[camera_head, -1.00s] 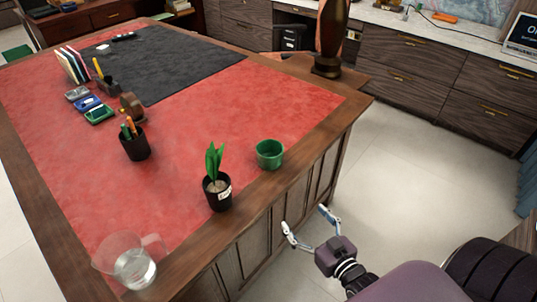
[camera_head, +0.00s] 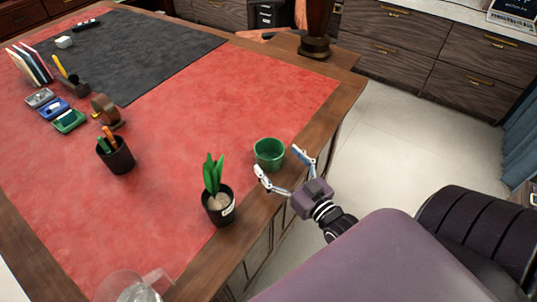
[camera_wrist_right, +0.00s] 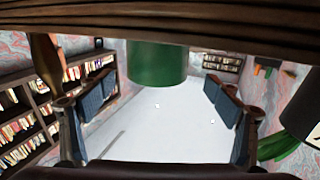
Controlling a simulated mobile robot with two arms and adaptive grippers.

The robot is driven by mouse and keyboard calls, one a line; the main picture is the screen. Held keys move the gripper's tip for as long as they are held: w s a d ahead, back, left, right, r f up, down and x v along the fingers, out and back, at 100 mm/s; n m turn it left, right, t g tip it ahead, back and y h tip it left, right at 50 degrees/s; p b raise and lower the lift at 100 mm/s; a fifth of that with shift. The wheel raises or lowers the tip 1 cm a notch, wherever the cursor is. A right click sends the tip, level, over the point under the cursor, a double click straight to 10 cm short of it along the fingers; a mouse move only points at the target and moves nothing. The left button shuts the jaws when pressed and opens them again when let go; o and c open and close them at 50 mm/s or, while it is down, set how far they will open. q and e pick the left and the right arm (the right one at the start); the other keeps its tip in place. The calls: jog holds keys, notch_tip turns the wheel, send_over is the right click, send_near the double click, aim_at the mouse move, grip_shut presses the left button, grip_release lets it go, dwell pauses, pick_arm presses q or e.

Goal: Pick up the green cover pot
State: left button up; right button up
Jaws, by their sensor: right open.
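The green cover pot (camera_head: 269,153) stands upright and empty on the red desk top near its right edge. My right gripper (camera_head: 281,163) is open at the desk edge, its fingers spread toward the pot from the lower right. In the right wrist view the pot (camera_wrist_right: 157,64) shows between and beyond the two open fingers (camera_wrist_right: 160,112), with its top cut by the dark wooden band. I cannot tell whether a finger touches the pot. My left gripper is not in view.
A black pot with a green plant (camera_head: 217,204) stands close, left of the gripper. A glass pitcher (camera_head: 135,287) is at the bottom edge. A pen cup (camera_head: 115,155) and a dark statue (camera_head: 316,38) are farther off. The red surface (camera_head: 210,120) behind the pot is clear.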

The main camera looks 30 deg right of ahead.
aim_at(262, 142)
jog(key=w, duration=0.4)
jog(key=shift+d+p, duration=0.2)
jog(key=shift+p, duration=0.1)
jog(key=shift+w+f, duration=0.1)
jog(key=shift+w, duration=0.45)
jog(key=c, duration=0.8)
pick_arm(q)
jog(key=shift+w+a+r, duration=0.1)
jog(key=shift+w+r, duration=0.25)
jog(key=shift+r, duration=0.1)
pick_arm(e)
jog(key=c, duration=0.6)
